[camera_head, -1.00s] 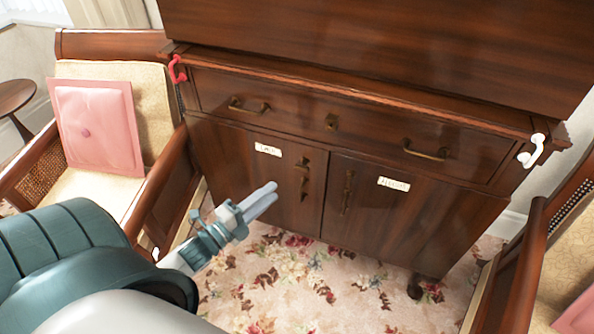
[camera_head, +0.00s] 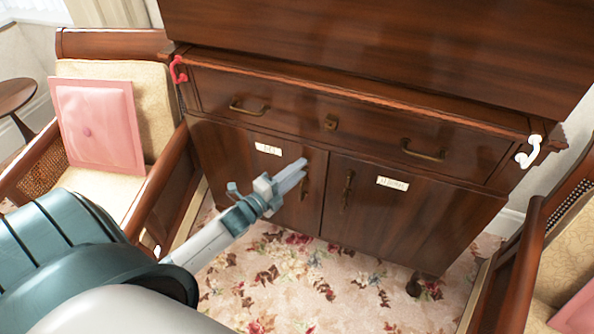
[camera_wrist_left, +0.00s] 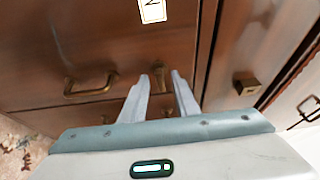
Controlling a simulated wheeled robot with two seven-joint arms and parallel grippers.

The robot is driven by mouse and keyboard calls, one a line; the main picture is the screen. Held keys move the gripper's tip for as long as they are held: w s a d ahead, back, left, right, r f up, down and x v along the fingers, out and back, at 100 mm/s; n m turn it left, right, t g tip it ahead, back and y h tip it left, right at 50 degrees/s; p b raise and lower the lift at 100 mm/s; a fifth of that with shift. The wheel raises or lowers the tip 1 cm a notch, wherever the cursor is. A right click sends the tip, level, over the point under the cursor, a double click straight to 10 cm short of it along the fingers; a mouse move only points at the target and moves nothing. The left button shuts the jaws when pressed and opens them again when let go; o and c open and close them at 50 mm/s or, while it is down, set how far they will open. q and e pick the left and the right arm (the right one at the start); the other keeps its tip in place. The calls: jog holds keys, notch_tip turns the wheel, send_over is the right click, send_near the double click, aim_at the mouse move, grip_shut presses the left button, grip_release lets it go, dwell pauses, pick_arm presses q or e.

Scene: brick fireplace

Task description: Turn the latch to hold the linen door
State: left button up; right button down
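The left door (camera_head: 230,160) of the dark wood cabinet bears a small pale label (camera_head: 268,149); the wrist view shows only part of this label (camera_wrist_left: 152,10), with one sideways letter like N or Z. My left gripper (camera_head: 297,172) is in front of this door's right edge, its fingertips over the door's upper fittings. In the wrist view a small brass latch (camera_wrist_left: 159,76) shows between the slightly parted fingers, which look open and empty; contact cannot be told. The door's brass handle (camera_wrist_left: 90,85) is left of the fingers there. My right gripper is out of view.
The right door (camera_head: 400,220) has its own label (camera_head: 392,183) and handle (camera_head: 347,190). Above is a drawer (camera_head: 290,108) with two brass handles and a central fitting (camera_head: 330,122). An armchair with a pink cushion (camera_head: 97,128) stands close at left. Another chair (camera_head: 540,250) is at right.

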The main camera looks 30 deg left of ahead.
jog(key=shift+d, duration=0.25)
pick_arm(q)
grip_shut()
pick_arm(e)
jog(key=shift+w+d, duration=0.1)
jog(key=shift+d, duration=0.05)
